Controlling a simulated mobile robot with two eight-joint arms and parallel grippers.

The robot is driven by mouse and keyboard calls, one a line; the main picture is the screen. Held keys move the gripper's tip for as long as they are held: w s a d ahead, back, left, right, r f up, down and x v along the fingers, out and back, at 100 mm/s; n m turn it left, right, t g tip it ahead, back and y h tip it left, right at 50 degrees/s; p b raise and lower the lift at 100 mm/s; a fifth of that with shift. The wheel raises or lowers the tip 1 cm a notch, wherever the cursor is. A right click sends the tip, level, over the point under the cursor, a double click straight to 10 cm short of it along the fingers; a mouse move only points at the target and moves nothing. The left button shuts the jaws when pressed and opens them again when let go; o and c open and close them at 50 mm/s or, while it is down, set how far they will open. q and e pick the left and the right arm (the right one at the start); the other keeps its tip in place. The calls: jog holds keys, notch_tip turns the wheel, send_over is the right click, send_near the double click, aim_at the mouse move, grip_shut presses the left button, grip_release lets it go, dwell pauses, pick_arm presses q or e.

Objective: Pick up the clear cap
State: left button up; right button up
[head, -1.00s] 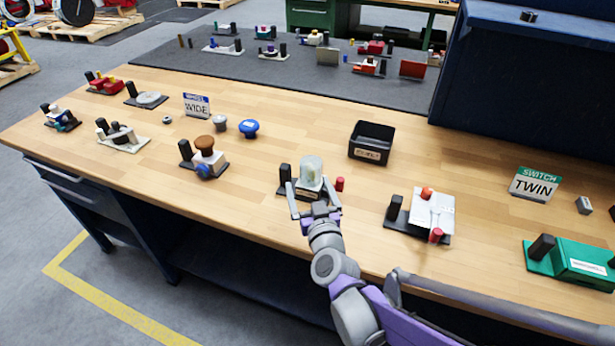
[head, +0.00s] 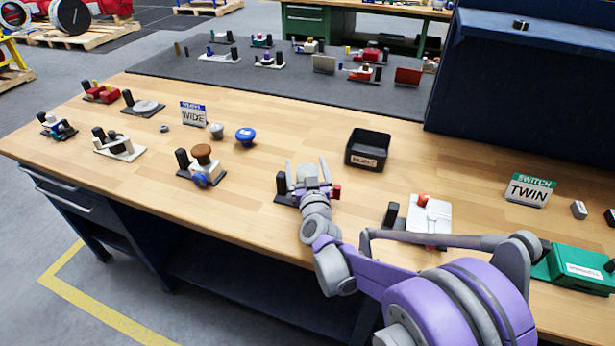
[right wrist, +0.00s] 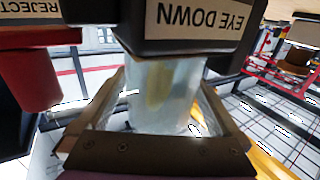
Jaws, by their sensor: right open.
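The clear cap (right wrist: 165,95) is a pale, see-through cylinder in the right wrist view, with something yellowish showing inside it. It is between the two fingers of my open right gripper (right wrist: 158,90). Gaps show beside it, and I cannot tell whether either finger touches it. In the head view my right gripper (head: 307,166) points away over the small dark-based station, one finger on each side. There the gripper mostly hides the cap. My left gripper is not in view.
A black block (right wrist: 190,20) labelled EYE DOWN is close to the cap. A small red cylinder (head: 337,191) stands right of the gripper. A black open bin (head: 350,152) is behind. A white station (head: 430,215) is to the right.

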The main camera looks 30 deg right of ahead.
jog(key=shift+c, duration=0.3)
jog(key=c, duration=1.2)
